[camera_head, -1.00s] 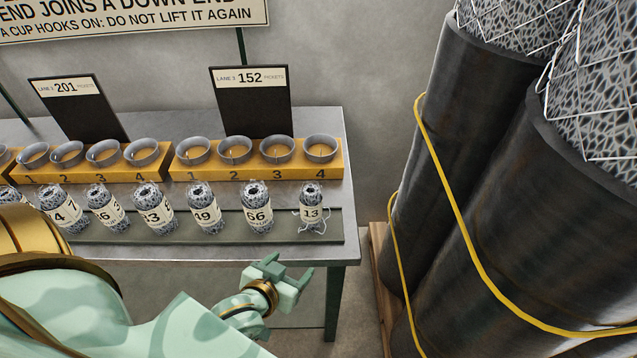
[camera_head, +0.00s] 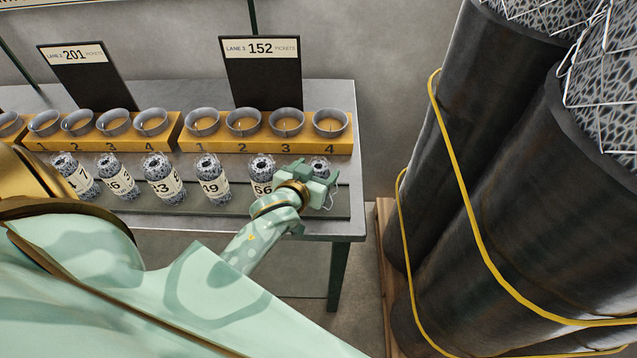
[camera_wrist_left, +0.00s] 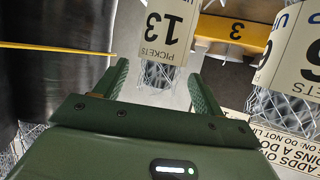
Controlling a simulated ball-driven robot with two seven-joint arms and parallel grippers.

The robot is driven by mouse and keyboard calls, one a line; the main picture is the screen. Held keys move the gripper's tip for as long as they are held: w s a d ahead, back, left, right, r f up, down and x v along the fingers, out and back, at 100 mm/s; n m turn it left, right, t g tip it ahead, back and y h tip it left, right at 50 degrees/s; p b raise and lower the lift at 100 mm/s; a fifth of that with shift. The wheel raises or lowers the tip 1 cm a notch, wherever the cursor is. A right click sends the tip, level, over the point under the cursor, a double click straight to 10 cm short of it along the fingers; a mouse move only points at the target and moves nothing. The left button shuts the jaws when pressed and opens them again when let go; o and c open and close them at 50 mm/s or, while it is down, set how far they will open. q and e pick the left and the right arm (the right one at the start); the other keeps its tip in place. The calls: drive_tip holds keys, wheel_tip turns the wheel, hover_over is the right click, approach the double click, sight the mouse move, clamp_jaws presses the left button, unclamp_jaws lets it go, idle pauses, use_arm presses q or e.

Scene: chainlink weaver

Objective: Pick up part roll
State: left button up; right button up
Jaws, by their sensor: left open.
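A small wire-mesh roll with a white label reading 13 PICKETS (camera_wrist_left: 168,32) stands at the right end of the row on the bench. In the head view, its top (camera_head: 320,162) shows behind my left gripper (camera_head: 321,176), which hides most of it. No contact is visible. My right gripper is not in view.
Dark tall rolls (camera_head: 520,200) with a yellow strap stand right of the bench (camera_head: 345,228).

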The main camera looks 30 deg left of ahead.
sight(321, 166)
use_arm(q)
drive_tip(key=x, duration=0.3)
drive_tip(key=shift+w+f, duration=0.15)
drive_tip(key=shift+w, duration=0.15)
drive_tip(key=shift+s, duration=0.15)
drive_tip(key=shift+c, duration=1.4)
drive_tip(key=c, duration=1.1)
